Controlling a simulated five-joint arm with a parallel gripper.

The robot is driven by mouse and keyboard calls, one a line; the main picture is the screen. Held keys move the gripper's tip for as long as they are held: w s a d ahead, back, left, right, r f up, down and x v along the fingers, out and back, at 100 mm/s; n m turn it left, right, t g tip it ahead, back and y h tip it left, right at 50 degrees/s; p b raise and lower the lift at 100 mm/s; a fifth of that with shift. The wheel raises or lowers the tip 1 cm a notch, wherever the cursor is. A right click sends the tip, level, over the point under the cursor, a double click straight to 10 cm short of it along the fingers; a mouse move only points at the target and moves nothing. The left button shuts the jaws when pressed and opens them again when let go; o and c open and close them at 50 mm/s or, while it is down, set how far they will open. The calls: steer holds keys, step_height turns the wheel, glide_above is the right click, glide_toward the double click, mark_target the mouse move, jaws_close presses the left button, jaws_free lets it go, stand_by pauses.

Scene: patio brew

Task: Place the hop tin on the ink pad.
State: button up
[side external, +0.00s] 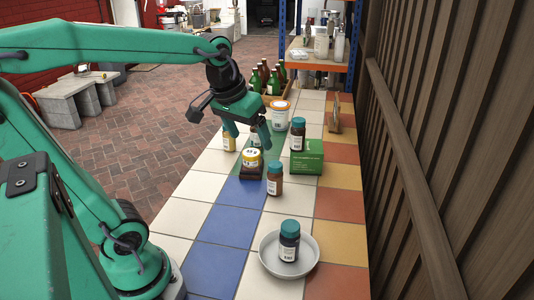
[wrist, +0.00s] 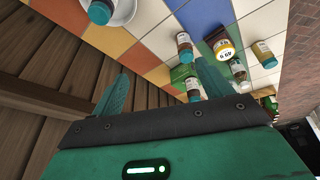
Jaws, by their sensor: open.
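The hop tin appears to be the short round tin with a yellow rim and pale label (side external: 251,157). It sits upright on a small dark red-brown block, which seems to be the ink pad (side external: 250,174). In the wrist view the tin (wrist: 224,48) shows at the upper right, beyond the right finger, with part of the dark pad (wrist: 214,34) beside it. My gripper (side external: 247,133) is open and empty, above and slightly behind the tin. Its fingers also show in the wrist view (wrist: 163,72), apart with nothing between them.
A brown teal-capped bottle (side external: 275,180) stands just right of the pad. Another bottle (side external: 298,135) stands at a green box (side external: 307,158). A pale bottle (side external: 229,141) and white tub (side external: 279,116) stand behind. A bowl (side external: 269,264) holds a bottle in front. Blue tiles (side external: 230,225) are clear.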

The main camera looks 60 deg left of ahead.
steer(key=s+d+f+m+t, duration=0.1)
steer(key=s+d+f+m, duration=0.1)
steer(key=s, duration=0.5)
steer(key=shift+s+d+f+m+h, duration=0.35)
steer(key=shift+d+m, duration=0.45)
steer(key=shift+d, duration=0.6)
